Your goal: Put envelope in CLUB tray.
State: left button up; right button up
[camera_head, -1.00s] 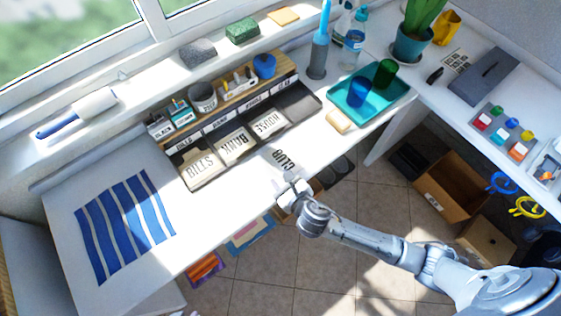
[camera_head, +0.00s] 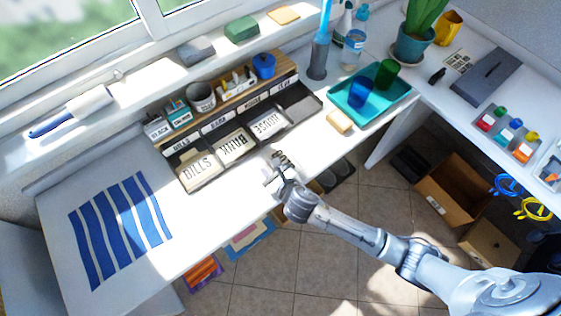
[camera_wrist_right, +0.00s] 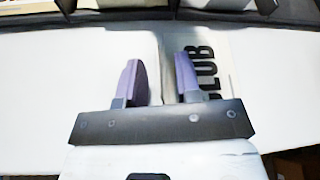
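The CLUB envelope (camera_head: 282,158) lies flat on the white desk just in front of the tray row. It also shows in the right wrist view (camera_wrist_right: 228,62), partly covered by my right gripper. My right gripper (camera_head: 273,172) is over the desk at the envelope's near side; in the wrist view its two fingers (camera_wrist_right: 160,78) are apart with nothing clearly held. The envelope's left part shows behind the right finger and partly in the gap. The CLUB tray (camera_head: 300,105) is the empty rightmost compartment of the dark sorter. My left gripper is out of view.
The other compartments hold the BILLS (camera_head: 197,170), BANK (camera_head: 233,146) and HOUSE (camera_head: 267,124) envelopes. A sponge (camera_head: 340,121) and a teal tray (camera_head: 352,106) with cups are to the right. A striped cloth (camera_head: 120,228) covers the left desk. The desk's front edge is close to my gripper.

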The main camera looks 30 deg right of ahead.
grip_shut()
dwell(0.3)
